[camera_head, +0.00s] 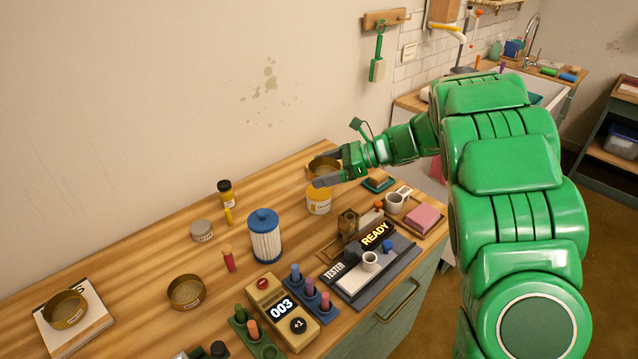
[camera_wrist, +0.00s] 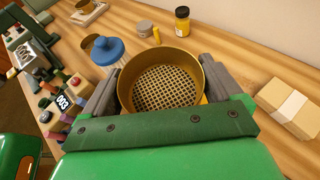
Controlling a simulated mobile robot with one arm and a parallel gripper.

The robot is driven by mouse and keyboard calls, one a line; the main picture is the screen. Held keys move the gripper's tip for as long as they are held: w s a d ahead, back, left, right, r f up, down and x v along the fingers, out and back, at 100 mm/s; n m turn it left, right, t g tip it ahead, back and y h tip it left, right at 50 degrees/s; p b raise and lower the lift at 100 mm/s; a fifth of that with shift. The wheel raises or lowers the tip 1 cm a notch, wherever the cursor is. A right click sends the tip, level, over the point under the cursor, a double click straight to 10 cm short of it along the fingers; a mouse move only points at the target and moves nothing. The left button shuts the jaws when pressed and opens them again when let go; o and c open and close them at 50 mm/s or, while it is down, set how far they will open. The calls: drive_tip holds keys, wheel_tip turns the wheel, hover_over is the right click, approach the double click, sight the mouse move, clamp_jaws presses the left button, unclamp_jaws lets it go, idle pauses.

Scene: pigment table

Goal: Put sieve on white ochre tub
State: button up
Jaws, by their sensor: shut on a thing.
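The sieve (camera_head: 322,162), a round brass-coloured ring, is between the fingers of my gripper (camera_head: 322,170), which is shut on it. In the wrist view the sieve (camera_wrist: 166,88) sits level between the two grey fingers, and its dark mesh shows inside the ring. A tub with a yellow upper part and a pale label (camera_head: 319,203) stands on the table directly below the sieve in the head view. The lower finger hides the join, so I cannot tell whether sieve and tub touch. A bit of yellow shows beside the sieve in the wrist view.
Other brass rings sit on the table (camera_head: 186,292) and on a book (camera_head: 66,309). A blue-lidded canister (camera_head: 264,237), a grey-lidded jar (camera_head: 201,231) and a yellow bottle (camera_head: 227,203) stand left of the tub. A tester station (camera_head: 370,268) is in front, and a pink block (camera_head: 424,218) lies right.

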hover_over(319, 190)
drive_tip(key=shift+s+f, duration=0.1)
drive_tip(key=shift+f, duration=4.85)
drive_tip(key=o, duration=0.8)
drive_tip(key=shift+f, duration=0.1)
drive_tip(key=shift+c, duration=0.2)
drive_tip(key=v, duration=1.2)
